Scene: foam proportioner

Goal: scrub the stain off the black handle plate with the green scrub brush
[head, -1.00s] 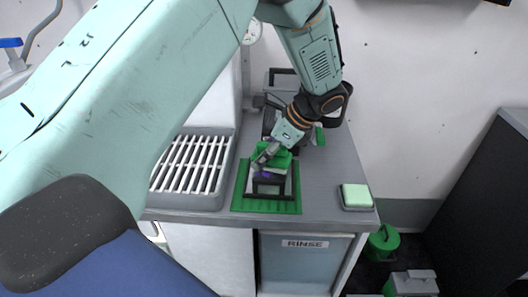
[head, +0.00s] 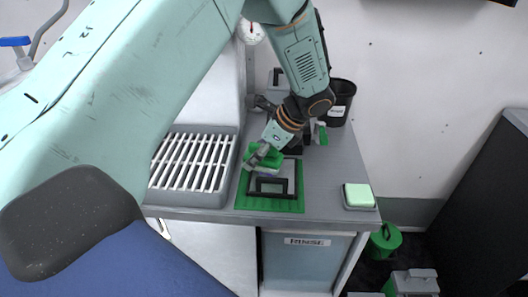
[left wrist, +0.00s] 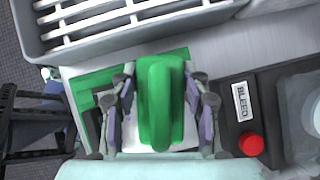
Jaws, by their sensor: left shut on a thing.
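My left gripper (head: 258,157) is shut on the green scrub brush (head: 265,152), over the back left part of the handle plate. In the left wrist view the brush (left wrist: 160,105) sits between the two fingers. The handle plate (head: 296,180) lies on a green mat and has a black border, a pale middle and a raised black handle. I cannot tell whether the brush touches the plate. The brush and gripper cover part of the plate, and no stain shows clearly. My right gripper is not in view.
The green mat (head: 270,206) lies on the grey counter beside a slatted drain rack (head: 190,205). A pale green sponge in a tray (head: 358,196) sits at the right. A black bin (head: 341,103) and a spray bottle (head: 321,133) stand behind. A red button (left wrist: 251,145) is right of the brush.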

